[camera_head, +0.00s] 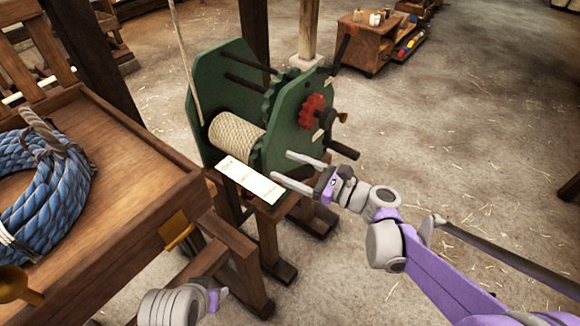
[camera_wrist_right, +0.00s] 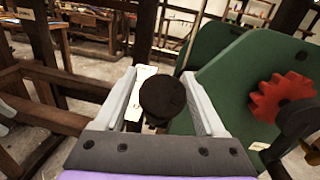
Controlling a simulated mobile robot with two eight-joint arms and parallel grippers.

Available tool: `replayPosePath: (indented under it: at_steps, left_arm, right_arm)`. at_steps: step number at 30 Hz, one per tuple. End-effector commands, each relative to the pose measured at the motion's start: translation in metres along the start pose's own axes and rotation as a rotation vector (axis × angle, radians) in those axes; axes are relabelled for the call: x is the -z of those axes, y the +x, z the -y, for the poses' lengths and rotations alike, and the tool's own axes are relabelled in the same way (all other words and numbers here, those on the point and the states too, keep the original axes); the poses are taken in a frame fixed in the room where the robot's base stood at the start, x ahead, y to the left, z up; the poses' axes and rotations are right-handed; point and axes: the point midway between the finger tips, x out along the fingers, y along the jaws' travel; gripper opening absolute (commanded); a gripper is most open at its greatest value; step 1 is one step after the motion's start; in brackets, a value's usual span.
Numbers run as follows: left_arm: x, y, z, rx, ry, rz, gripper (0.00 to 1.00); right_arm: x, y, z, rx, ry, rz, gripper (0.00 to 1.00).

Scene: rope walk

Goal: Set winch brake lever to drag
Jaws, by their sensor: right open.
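The green winch (camera_head: 290,140) carries a drum of pale rope (camera_head: 237,136). A white marked plate (camera_head: 250,181) lies at its near side, its writing too small to read; it also shows behind the fingers in the right wrist view. My right gripper (camera_head: 282,167) is open beside the plate, fingers pointing left. In the right wrist view a dark round knob (camera_wrist_right: 162,97) appears between the open fingers, apart from them. I take it as the brake lever's end; its setting cannot be told. My left gripper's fingers are not in view.
A red toothed wheel (camera_head: 312,111) and black crank handle (camera_head: 343,150) stick out of the winch's right side. A wooden bench (camera_head: 130,190) with a blue rope coil (camera_head: 45,195) stands at left. Straw-strewn floor at right is mostly clear.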

Motion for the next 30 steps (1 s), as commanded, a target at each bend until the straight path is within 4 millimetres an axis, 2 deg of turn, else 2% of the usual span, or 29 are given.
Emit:
replayPosePath:
  at_steps: [5,6,15,18,30]
  left_arm:
    - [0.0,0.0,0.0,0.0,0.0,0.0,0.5]
    - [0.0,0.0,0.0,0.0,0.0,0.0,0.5]
    - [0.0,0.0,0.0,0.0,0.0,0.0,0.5]
    - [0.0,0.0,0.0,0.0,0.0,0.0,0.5]
    - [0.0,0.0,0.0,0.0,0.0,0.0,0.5]
  right_arm:
    - [0.0,-0.0001,0.0,0.0,0.0,0.0,0.72]
    - [0.0,-0.0001,0.0,0.0,0.0,0.0,0.68]
    - [0.0001,-0.0004,0.0,0.0,-0.001,0.0,0.14]
    - [0.0001,-0.0004,0.0,0.0,-0.001,0.0,0.0]
    - [0.0001,-0.0005,0.0,0.0,-0.001,-0.001,0.0]
